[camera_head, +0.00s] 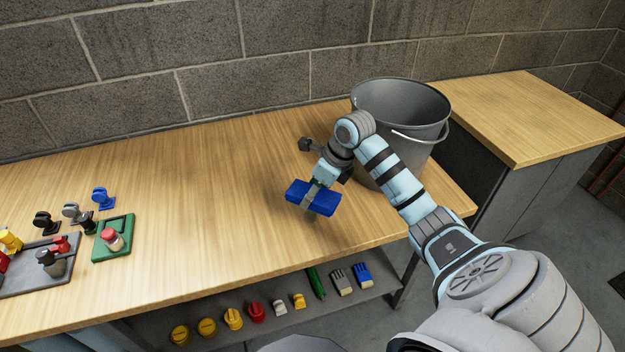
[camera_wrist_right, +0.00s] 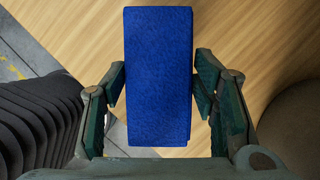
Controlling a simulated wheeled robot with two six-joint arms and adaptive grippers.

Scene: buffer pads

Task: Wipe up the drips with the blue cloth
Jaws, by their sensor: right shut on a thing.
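My right gripper (camera_head: 316,190) is shut on a folded blue cloth (camera_head: 325,205), over the right part of the wooden table (camera_head: 220,165). In the right wrist view the cloth (camera_wrist_right: 158,75) is a thick rectangular pad between the two fingers. I cannot tell whether its underside touches the table. No drips can be made out on the visible tabletop; the arm and cloth hide part of it. My left gripper is not in view.
A grey metal bucket (camera_head: 405,105) stands close behind and right of my right gripper. Buffer pads and small trays, one a green tray (camera_head: 124,225), are at the left. Several tools and gloves lie on a lower shelf (camera_head: 225,337). The table's middle is clear.

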